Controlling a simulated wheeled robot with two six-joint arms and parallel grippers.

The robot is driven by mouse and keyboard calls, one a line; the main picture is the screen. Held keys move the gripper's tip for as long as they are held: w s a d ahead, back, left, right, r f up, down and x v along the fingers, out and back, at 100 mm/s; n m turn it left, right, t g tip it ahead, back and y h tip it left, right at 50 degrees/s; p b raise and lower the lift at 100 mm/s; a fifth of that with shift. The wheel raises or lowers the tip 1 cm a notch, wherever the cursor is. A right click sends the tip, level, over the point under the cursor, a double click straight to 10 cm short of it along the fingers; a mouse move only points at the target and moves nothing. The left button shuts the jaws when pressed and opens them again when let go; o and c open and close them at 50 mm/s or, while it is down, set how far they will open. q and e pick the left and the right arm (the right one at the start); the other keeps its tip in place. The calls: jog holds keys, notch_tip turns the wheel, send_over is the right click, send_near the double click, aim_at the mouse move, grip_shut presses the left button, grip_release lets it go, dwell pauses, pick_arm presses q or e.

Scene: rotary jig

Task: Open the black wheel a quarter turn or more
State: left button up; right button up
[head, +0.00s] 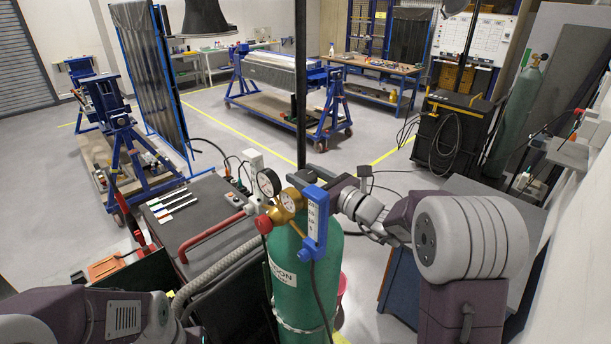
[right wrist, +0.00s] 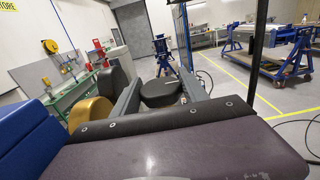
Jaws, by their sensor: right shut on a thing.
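The black wheel (right wrist: 160,93) shows in the right wrist view as a dark round knob between my fingers. My right gripper (right wrist: 162,84) is shut on it, one finger on each side. In the head view my right gripper (head: 308,178) reaches in from the right over the top of the green gas cylinder (head: 305,275). There the wheel is hidden or too small to tell apart. The brass regulator (head: 291,200) with its gauges and the blue flowmeter (head: 316,222) stand close in front of the gripper. My left arm shows at bottom left, its gripper out of view.
A dark bench (head: 205,208) with coloured strips and a red handle lies left of the cylinder. A hose (head: 215,268) and a black cable run close by. A thin dark post (head: 300,85) rises behind. Blue jig frames (head: 285,90) stand farther back, with open floor between.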

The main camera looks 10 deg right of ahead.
jog(key=shift+n+g+y, duration=0.6)
jog(key=shift+y, duration=0.2)
jog(key=shift+n+g+y, duration=0.9)
jog(key=shift+g+y, duration=0.1)
jog(key=n+g+y+p, duration=0.1)
jog(key=n+g, duration=0.1)
jog(key=g, duration=0.1)
jog(key=n+g+y+p, duration=0.2)
jog(key=g, duration=0.1)
jog(key=shift+r, duration=0.1)
jog(key=shift+n+g+y+p, duration=0.4)
jog(key=shift+n+g+y, duration=0.2)
jog(key=shift+n+g, duration=0.75)
jog(key=shift+g, duration=0.45)
jog(key=shift+n+g, duration=0.55)
jog(key=shift+g, duration=0.25)
jog(key=o, duration=1.4)
jog(key=shift+c, duration=0.2)
